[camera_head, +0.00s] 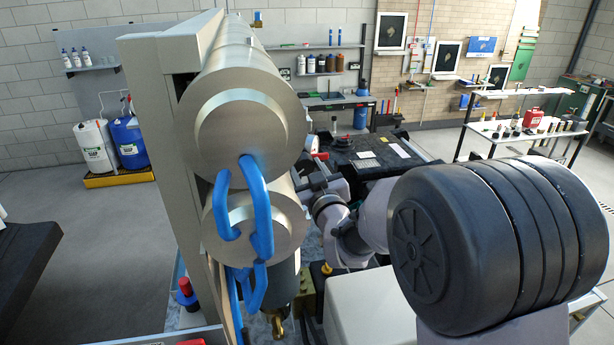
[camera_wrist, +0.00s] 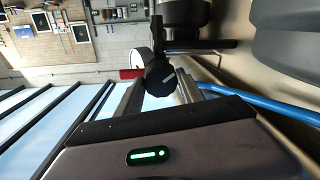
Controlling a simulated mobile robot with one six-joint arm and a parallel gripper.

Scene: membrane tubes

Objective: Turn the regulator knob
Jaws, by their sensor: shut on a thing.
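The fingertips are partly hidden by the knob. In the head view my gripper is at the end of my arm beside the steel tubes, and the knob cannot be made out there.
Two large steel membrane tubes (camera_head: 250,130) with blue hoses (camera_head: 262,215) stand left of my arm on a grey frame (camera_head: 160,110). In the wrist view a red part (camera_wrist: 131,73) and dark pipe fittings (camera_wrist: 185,18) are close to the knob. A blue hose (camera_wrist: 240,95) runs right of my fingers.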

